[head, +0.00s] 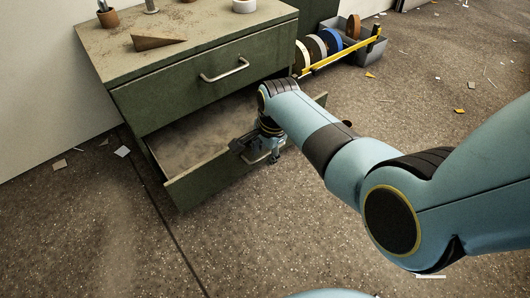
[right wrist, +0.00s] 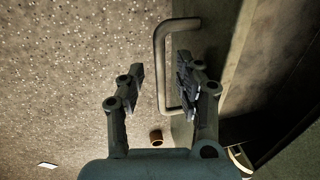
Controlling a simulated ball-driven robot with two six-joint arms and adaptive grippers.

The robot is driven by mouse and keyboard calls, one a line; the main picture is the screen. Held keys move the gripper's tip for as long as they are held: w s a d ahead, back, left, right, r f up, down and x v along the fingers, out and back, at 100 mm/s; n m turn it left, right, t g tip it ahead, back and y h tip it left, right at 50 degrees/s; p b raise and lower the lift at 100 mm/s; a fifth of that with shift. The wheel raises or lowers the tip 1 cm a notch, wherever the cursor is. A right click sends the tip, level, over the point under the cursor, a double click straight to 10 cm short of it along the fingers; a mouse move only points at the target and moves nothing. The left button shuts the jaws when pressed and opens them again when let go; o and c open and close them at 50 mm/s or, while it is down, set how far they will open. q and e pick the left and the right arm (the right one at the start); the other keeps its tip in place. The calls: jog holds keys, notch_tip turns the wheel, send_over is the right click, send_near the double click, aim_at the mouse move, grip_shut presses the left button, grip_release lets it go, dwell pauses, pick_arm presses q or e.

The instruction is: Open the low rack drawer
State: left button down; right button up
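The low rack drawer (head: 215,170) is the bottom drawer of a green cabinet, and it stands pulled well out, its dusty inside showing. My right gripper (head: 264,150) is at its front, partly covering the drawer's handle. In the right wrist view the bent metal handle (right wrist: 160,68) runs between the two fingers of my right gripper (right wrist: 158,82). The fingers are apart, with a clear gap between the left finger and the bar. The right finger is close to the bar; I cannot tell whether it touches. My left gripper is not in view.
The upper drawer (head: 207,82) is shut, with its own handle (head: 225,70). A plant pot (head: 108,18), a wedge (head: 157,42) and a tape roll (head: 244,6) are on the cabinet top. A grey bin with tape rolls (head: 372,48) stands behind. Scraps litter the otherwise open floor.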

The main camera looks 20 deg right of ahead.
dwell(0.3)
grip_shut()
dwell(0.3)
